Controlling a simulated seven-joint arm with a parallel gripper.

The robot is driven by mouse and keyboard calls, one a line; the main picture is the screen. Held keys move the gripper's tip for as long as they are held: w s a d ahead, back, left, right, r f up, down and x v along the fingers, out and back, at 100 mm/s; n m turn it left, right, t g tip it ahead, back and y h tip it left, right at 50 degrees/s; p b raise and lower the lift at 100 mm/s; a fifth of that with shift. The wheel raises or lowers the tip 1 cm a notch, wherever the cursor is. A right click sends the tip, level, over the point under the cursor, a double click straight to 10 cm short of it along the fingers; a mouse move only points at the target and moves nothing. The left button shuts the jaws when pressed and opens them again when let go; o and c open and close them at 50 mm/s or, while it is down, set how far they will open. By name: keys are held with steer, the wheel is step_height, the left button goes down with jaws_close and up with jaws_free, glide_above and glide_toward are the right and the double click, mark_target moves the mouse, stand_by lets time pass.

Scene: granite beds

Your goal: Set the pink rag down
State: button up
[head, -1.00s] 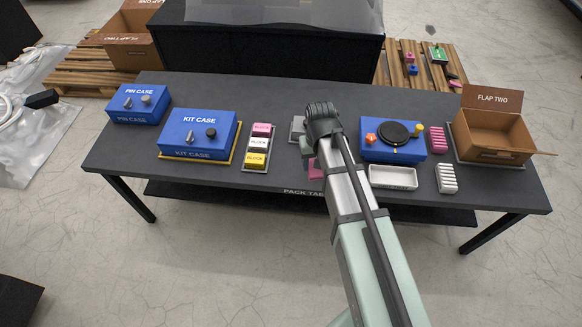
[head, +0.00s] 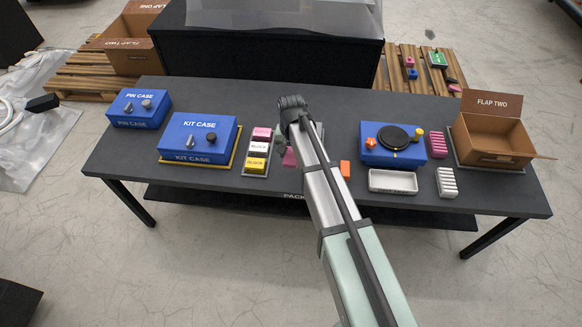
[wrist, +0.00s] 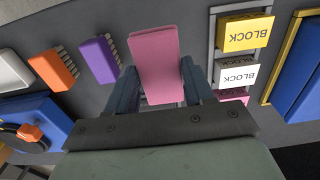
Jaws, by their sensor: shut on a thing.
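The pink rag (wrist: 158,60) is between the fingers of my gripper (wrist: 160,85) in the wrist view, shut on it. In the head view a bit of the pink rag (head: 289,157) shows beside my arm, and the arm hides most of my gripper. The rag is over the dark pack table (head: 345,110), close to the block rack. I cannot tell whether it touches the table top.
Pink, white and yellow blocks (head: 259,150) sit in a rack left of my gripper. The blue kit case (head: 200,137) is further left. Orange (wrist: 55,70) and purple (wrist: 100,58) brushes lie nearby. A white tray (head: 393,181) and an open box (head: 492,135) are right.

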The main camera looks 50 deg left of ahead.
mark_target(291, 172)
steer(key=shift+f, duration=4)
steer(key=shift+f, duration=0.1)
steer(key=o, duration=0.9)
steer(key=shift+o, duration=0.2)
step_height(291, 172, up, 12)
steer(key=shift+r, duration=0.15)
